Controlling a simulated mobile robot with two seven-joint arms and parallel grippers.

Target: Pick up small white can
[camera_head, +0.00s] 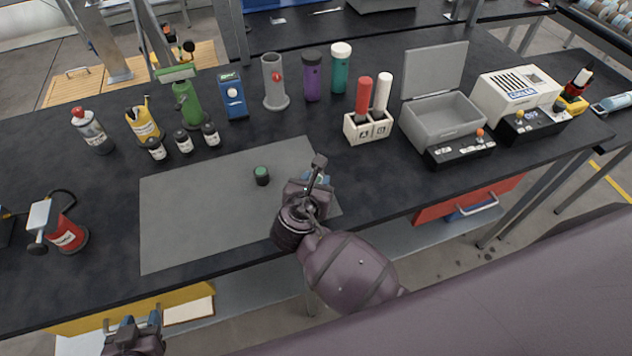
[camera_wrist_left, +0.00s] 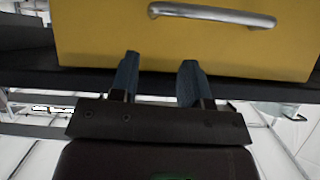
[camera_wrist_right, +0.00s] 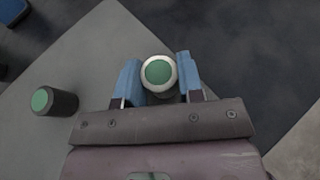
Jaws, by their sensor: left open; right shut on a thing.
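A small white can with a green top (camera_wrist_right: 160,73) sits between the blue fingers of my right gripper (camera_wrist_right: 160,78), which is shut on it. In the head view, my right gripper (camera_head: 313,182) is over the right part of the grey mat (camera_head: 205,225) and hides the can. I cannot tell whether the can touches the mat. A small dark can with a green top (camera_head: 262,176) stands on the mat to the left; it also shows in the right wrist view (camera_wrist_right: 54,101). My left gripper (camera_head: 132,324) is open and empty below the table's front edge, before a yellow drawer (camera_wrist_left: 190,45).
A two-hole holder (camera_head: 367,129) and an open grey box (camera_head: 440,120) stand back right. A red-based device (camera_head: 65,235) is at left. Most of the mat is clear.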

